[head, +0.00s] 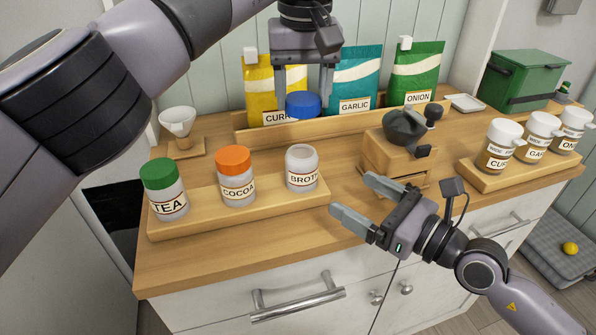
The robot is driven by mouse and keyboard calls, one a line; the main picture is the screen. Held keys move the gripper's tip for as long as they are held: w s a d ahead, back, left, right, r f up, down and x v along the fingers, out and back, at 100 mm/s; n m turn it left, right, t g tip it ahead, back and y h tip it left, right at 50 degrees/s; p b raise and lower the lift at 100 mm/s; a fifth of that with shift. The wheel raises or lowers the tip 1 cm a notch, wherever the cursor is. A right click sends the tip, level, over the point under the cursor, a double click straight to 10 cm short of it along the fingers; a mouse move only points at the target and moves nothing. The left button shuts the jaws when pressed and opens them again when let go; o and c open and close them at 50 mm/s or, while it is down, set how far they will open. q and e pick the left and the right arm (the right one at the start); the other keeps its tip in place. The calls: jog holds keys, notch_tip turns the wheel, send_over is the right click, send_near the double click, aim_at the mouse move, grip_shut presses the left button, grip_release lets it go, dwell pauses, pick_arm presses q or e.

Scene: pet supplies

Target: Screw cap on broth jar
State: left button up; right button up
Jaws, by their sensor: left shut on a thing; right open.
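The broth jar (303,179) stands upright and uncapped on a wooden tray (215,220), to the right of the cocoa jar (237,187) with its orange cap and the tea jar (167,204) with its green cap. My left gripper (304,96) points down and is shut on a blue cap (303,104), which shows above and behind the broth jar in the picture, apart from it. My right gripper (350,200) is open and empty, to the right of and in front of the broth jar, near the counter's front edge.
Behind the blue cap, a wooden rack (360,118) holds yellow, teal and green bags. A grinder (397,155) stands right of the broth jar. White-capped jars sit on a tray (530,170) at the right. A white cone dripper (177,123) stands at the back left.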

aim_at(315, 173)
jog(key=x, duration=1.2)
jog(key=c, duration=1.5)
pick_arm(q)
jog(key=shift+f, duration=2.55)
jog(key=shift+f, duration=0.85)
jog(key=shift+f, duration=0.6)
pick_arm(e)
jog(key=shift+f, duration=0.1)
